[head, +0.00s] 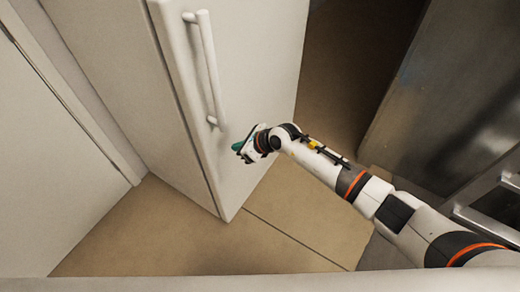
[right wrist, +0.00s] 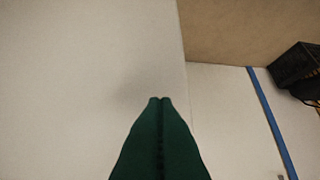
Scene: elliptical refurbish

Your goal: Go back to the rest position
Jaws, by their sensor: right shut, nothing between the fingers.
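My right gripper (head: 240,150) reaches in from the right in the head view, close in front of the white door of a tall cabinet or fridge, just right of the lower end of its handle. Its green fingers are together and empty in the right wrist view (right wrist: 160,102), with a pale flat surface behind them. I cannot tell whether the fingertips touch that surface. My left gripper is in neither view.
The white door (head: 262,60) carries a long white bar handle (head: 211,70). Tan floor tiles (head: 300,220) lie below. A grey metal appliance (head: 435,90) stands at the right. A white wall or panel (head: 50,170) stands at the left. A blue strip (right wrist: 270,120) and a dark basket-like object (right wrist: 297,72) show in the wrist view.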

